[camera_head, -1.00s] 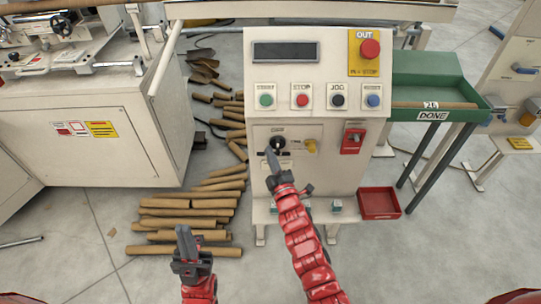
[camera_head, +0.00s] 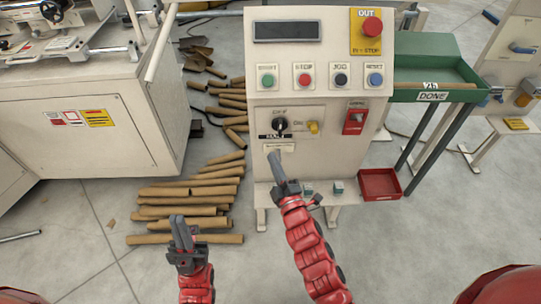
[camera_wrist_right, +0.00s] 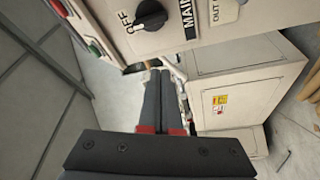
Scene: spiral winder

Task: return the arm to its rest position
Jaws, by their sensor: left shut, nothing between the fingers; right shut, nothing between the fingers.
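My right gripper (camera_head: 273,160) is shut and empty, in front of the lower front of the cream control panel (camera_head: 260,92), below the black rotary switch (camera_head: 280,126). In the right wrist view its closed fingers (camera_wrist_right: 162,80) point past the panel, with the switch (camera_wrist_right: 150,14) and its OFF and MAIN lettering at the top. My left gripper (camera_head: 180,222) is shut and empty, low in the head view, in front of the pile of brown tubes (camera_head: 190,210). Neither gripper visibly holds anything.
The panel has a row of push buttons (camera_head: 303,80) and a red stop button (camera_head: 371,27). A red tray (camera_head: 379,184) sits at its lower right. A green DONE trough (camera_head: 433,70) stands at the right, and a cream machine (camera_head: 85,125) at the left. The foreground floor is clear.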

